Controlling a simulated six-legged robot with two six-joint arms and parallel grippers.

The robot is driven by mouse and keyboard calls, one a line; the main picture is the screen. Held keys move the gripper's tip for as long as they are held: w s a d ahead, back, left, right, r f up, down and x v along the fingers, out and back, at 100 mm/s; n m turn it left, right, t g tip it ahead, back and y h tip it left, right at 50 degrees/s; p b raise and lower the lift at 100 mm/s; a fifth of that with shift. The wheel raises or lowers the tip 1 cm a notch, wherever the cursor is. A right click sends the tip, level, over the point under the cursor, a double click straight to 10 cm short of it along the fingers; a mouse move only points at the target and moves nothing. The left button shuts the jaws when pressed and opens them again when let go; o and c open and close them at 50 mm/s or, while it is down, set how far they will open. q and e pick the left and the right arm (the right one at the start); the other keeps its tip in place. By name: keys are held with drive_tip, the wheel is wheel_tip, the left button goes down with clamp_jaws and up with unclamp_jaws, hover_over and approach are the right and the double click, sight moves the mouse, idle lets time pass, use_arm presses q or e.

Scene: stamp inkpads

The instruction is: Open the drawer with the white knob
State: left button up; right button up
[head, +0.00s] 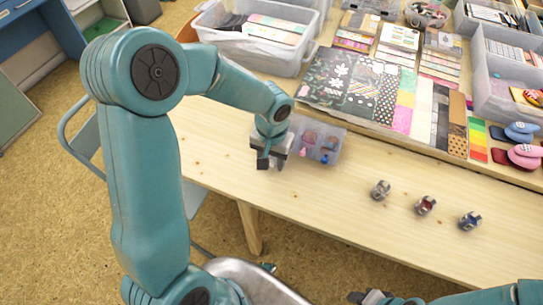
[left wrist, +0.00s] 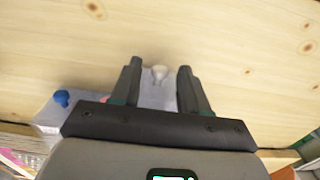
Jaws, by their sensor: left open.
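A small translucent grey drawer box (head: 335,139) stands on the wooden table. A pink knob (head: 302,153) and a blue knob (head: 325,157) show on its front. My left gripper (head: 268,162) is at the box's left end and covers part of it in the head view. In the left wrist view, the white knob (left wrist: 159,72) lies between the open fingers of my left gripper (left wrist: 159,75), with a gap on each side. The blue knob (left wrist: 62,97) is left of the fingers. My right gripper (head: 378,297) is partly cut off at the bottom edge.
Three small metallic objects (head: 426,205) stand apart on the right of the table (head: 330,205). Patterned paper sheets (head: 345,85), a clear bin (head: 258,45) and pink and blue stapler-like items (head: 524,155) lie behind. The table front is clear.

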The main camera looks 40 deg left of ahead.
use_arm(q)
wheel_tip(320, 180, up, 16)
drive_tip(key=p, duration=0.2)
drive_tip(key=shift+r, duration=0.2)
drive_tip(key=shift+s, duration=0.1)
idle(0.4)
